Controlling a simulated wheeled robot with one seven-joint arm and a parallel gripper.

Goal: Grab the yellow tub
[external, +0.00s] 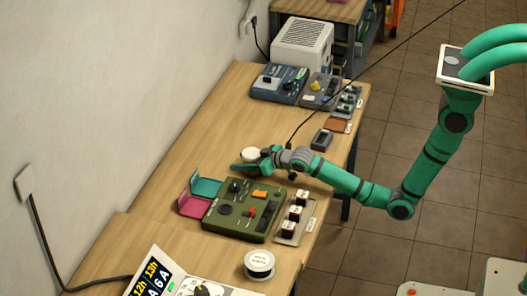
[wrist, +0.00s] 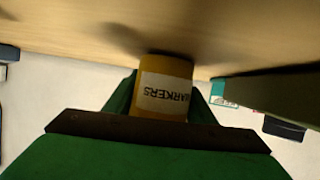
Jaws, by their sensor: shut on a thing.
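The yellow tub (wrist: 165,72) shows in the middle of the wrist view, with a white label reading MARKERS upside down. The green fingers of my gripper (wrist: 163,98) stand on both sides of it, shut on it. In the external view my gripper (external: 252,166) is low over the wooden table, behind the green control box. A round pale top (external: 250,154) shows at its fingers, probably the tub's; its yellow side is hidden there. I cannot tell whether the tub touches the tabletop.
The green control box (external: 241,209) and pink and teal bins (external: 192,198) stand nearer the camera. A small dark device (external: 321,139) lies right of my gripper. Blue-grey instruments (external: 279,84) stand at the far end. The table (external: 222,112) is clear behind my gripper.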

